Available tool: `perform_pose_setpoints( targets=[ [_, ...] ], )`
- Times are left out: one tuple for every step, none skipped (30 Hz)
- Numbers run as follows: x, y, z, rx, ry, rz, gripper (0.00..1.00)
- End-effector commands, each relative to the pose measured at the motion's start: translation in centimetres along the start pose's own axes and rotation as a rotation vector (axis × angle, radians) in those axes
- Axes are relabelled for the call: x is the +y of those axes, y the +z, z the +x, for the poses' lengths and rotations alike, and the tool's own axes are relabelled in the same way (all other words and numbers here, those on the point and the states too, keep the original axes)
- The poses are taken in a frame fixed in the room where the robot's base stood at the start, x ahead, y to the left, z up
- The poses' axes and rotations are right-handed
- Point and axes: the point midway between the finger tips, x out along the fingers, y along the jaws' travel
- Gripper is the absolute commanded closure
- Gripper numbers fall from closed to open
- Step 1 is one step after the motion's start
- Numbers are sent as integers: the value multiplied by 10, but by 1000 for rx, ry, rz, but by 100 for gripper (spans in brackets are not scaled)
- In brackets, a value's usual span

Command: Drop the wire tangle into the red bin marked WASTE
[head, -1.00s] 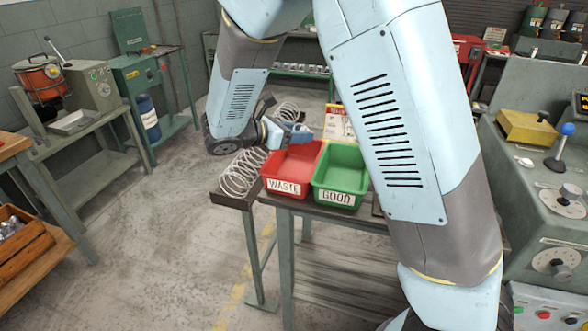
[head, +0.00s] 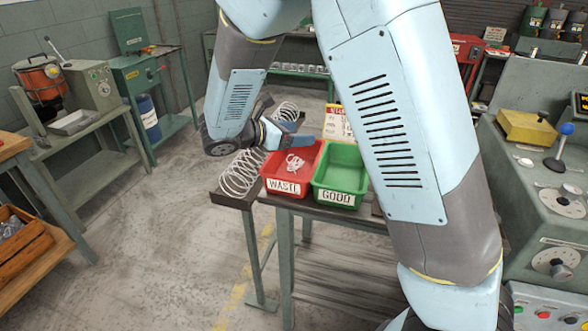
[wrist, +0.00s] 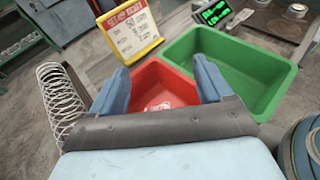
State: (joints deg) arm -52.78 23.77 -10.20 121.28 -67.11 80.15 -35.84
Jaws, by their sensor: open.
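The wire tangle (head: 294,163) is a small pale loop of wire that shows inside the opening of the red bin (head: 284,187) marked WASTE. I cannot tell for sure whether it rests on the bin's floor. In the wrist view the tangle (wrist: 160,105) shows between my fingers, against the red bin (wrist: 158,75), partly hidden by my gripper's body. My gripper (head: 297,136) is above the back left of the red bin. In the wrist view its two blue fingers (wrist: 160,68) are wide apart with nothing between them.
A green bin (head: 338,196) marked GOOD stands against the red bin's right side. A large wire coil (head: 242,174) lies at the left on a dark plate. A yellow-framed sign (wrist: 130,28) stands behind the bins. A control console (head: 545,190) is at the right.

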Motion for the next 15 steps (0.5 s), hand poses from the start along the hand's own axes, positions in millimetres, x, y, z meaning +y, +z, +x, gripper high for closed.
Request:
perform_pose_setpoints(
  targets=[
    [1, 0, -6, 1, 3, 0, 21],
    [1, 0, -9, 1, 4, 0, 21],
    [1, 0, -15, 1, 4, 0, 21],
    [1, 0, -20, 1, 3, 0, 21],
    [0, 0, -25, 2, 3, -1, 21],
    [1, -1, -32, 1, 4, -1, 21],
    [1, 0, -39, 0, 4, -1, 21],
    [1, -1, -45, 2, 5, 0, 21],
    [1, -1, -53, 2, 4, 0, 21],
    [1, -1, -59, 1, 3, 0, 21],
    [1, -1, -65, 1, 4, 0, 21],
    [1, -1, -73, 1, 4, 0, 21],
    [1, -1, -79, 2, 4, 0, 21],
    [1, -1, -85, 2, 4, 0, 21],
    [1, -1, -92, 0, 4, 0, 21]
  ],
)
